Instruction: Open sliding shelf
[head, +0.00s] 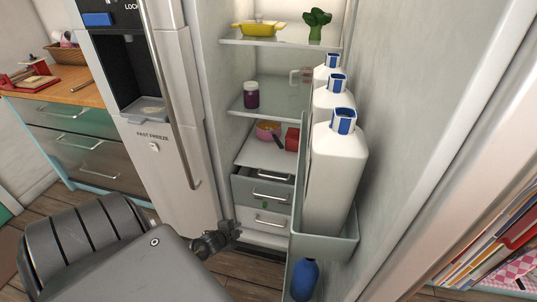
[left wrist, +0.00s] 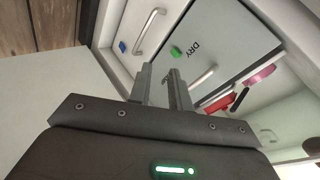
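Two drawers sit low in the open fridge. The upper grey drawer (head: 246,188) has a pale bar handle (head: 272,175) and a green label. In the left wrist view this drawer (left wrist: 225,45) reads "DRY", with its handle (left wrist: 203,82) right of the fingers. The lower white drawer (head: 250,215) has its own handle (head: 270,222), which also shows in the left wrist view (left wrist: 150,32). My left gripper (head: 234,229) is at the left of the lower drawer. Its fingers (left wrist: 161,78) are apart with nothing between them. My right gripper is out of view.
The door bin (head: 335,245) with several white bottles (head: 336,165) stands close on the right, with a blue bottle (head: 305,278) below. The freezer door (head: 165,170) is on the left. Shelves above hold a yellow dish (head: 258,29), a dark jar (head: 251,95) and a pink bowl (head: 266,130).

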